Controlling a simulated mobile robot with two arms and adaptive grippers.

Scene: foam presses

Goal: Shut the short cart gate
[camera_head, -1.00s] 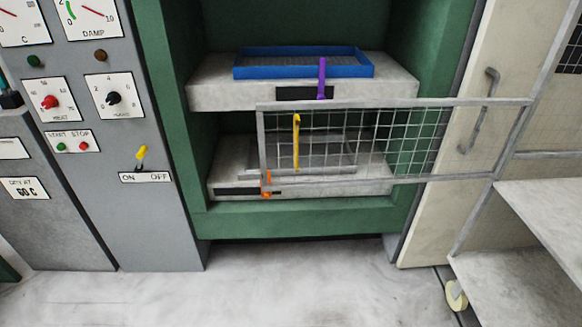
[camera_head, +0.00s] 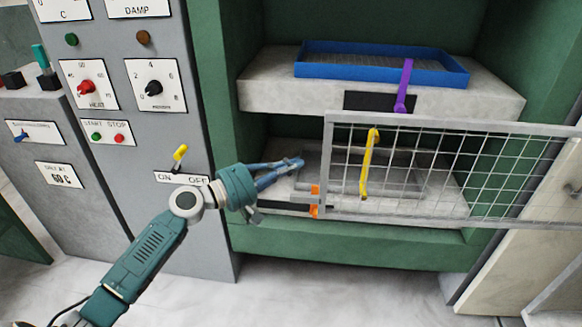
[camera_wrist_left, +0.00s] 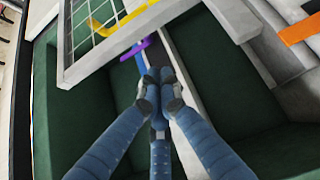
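The short gate (camera_head: 480,172) is a grey wire-mesh panel with a yellow handle (camera_head: 370,163). It extends in from the right across the front of the green press, and its free end is at the left. An orange piece (camera_head: 315,202) is at the lower corner of that end. My left gripper (camera_head: 300,163) is left of the free end, in front of the lower press opening. Its fingers are together and empty. In the left wrist view the fingertips (camera_wrist_left: 157,75) are just below the gate frame (camera_wrist_left: 115,42); contact cannot be told. My right gripper is not in view.
A blue tray (camera_head: 310,70) sits on the upper platen of the press, with a purple handle (camera_head: 403,88) in front. A grey control panel with knobs and a yellow switch (camera_head: 180,152) stands at the left. A cream door (camera_head: 520,265) is at the right.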

